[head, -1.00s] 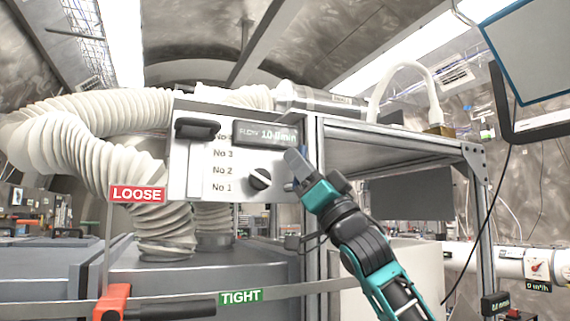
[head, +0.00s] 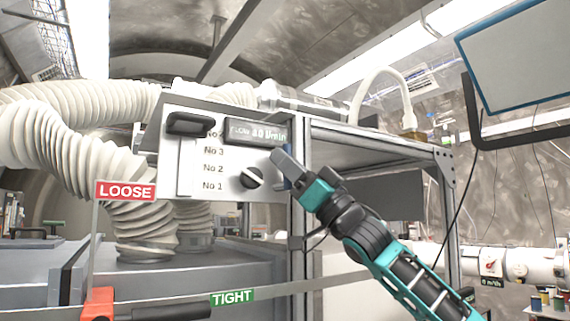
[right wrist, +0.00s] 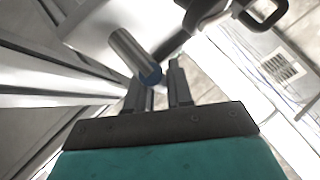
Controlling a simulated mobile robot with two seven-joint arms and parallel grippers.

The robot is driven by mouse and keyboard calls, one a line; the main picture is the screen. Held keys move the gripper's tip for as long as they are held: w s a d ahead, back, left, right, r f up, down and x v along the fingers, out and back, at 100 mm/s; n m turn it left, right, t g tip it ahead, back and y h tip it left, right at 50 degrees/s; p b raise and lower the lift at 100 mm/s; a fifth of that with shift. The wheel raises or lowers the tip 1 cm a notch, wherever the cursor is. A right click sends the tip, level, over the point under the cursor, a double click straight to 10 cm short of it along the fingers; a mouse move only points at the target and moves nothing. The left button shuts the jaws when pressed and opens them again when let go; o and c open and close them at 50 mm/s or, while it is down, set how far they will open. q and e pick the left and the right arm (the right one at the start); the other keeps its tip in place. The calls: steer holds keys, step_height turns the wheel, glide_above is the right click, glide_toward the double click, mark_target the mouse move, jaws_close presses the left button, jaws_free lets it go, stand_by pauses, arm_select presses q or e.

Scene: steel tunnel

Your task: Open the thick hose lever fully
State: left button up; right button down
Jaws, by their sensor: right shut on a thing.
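A short grey cylindrical handle (head: 287,164) with a blue part beside it is at the right edge of the white control panel (head: 222,185). My right gripper (head: 307,190) is at this handle, reaching in from the lower right. In the right wrist view, a metal cylinder (right wrist: 133,52) with a blue end is at the tips of the right gripper's fingers (right wrist: 157,88), which are shut on it. How far around it they reach is hard to tell. The thick white corrugated hose (head: 85,140) is at the left. My left gripper is out of view.
A black slider handle (head: 188,123) and a round knob (head: 251,177) are on the panel, with a flow display (head: 255,131). A red clamp part (head: 98,302) is low left, near LOOSE (head: 126,190) and TIGHT (head: 232,296) signs. A gauge (head: 490,262) is on the right.

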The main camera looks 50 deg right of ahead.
steer(key=shift+f, duration=0.1)
steer(key=c, duration=1.4)
jaws_free()
steer(key=o, duration=0.3)
